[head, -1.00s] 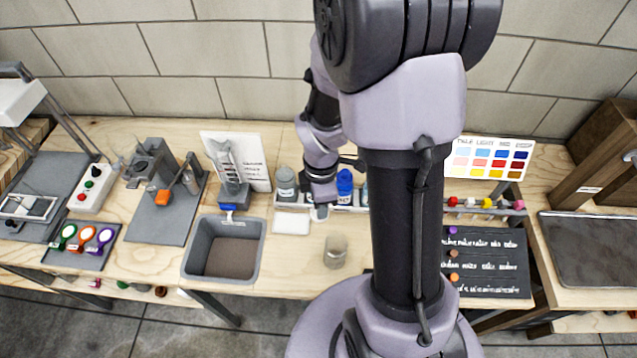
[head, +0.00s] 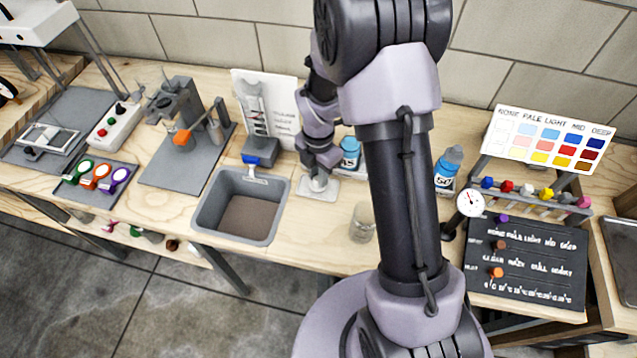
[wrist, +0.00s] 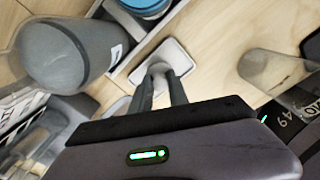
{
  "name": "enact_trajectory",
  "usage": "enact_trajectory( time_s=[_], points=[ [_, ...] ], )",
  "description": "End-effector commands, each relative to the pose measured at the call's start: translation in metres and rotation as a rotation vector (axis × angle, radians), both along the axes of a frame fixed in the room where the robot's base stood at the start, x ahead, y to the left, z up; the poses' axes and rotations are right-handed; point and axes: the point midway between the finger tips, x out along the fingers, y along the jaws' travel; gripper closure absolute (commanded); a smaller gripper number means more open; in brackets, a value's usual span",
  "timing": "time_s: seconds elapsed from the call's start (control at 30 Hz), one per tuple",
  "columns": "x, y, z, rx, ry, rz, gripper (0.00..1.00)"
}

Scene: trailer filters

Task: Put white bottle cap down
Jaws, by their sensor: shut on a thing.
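My gripper (head: 318,182) points down over a small white square pad (head: 312,193) on the wooden bench. In the wrist view its two fingers (wrist: 160,84) are shut on a small whitish piece, the white bottle cap (wrist: 159,69), at their tips. The pad also shows beneath the tips in the wrist view (wrist: 178,54). The fingers hide most of the cap, and I cannot tell whether it touches the pad.
A large grey bottle (wrist: 66,57) stands close on the left in the wrist view. A clear glass (head: 362,222) stands right of the pad, a grey tub (head: 215,228) left of it. A dial gauge (head: 470,203) is farther right.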

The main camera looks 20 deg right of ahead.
Motion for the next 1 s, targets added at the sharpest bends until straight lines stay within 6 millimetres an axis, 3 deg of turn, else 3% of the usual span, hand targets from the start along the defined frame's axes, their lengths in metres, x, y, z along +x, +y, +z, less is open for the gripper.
enact_trajectory(
  time_s=[0.07,0.4,0.43,0.53,0.83,1.0],
  points=[
    [-0.001,0.000,-0.018,0.000,0.002,-0.002,1.00],
    [0.000,0.000,-0.020,0.000,0.000,-0.002,1.00],
    [0.000,0.000,-0.019,0.000,-0.001,-0.002,0.76],
    [0.000,0.000,-0.019,0.000,-0.001,-0.002,0.58],
    [0.000,0.000,-0.017,0.000,-0.001,-0.002,0.58],
    [0.001,0.000,0.020,0.000,-0.004,-0.001,0.58]
  ],
)
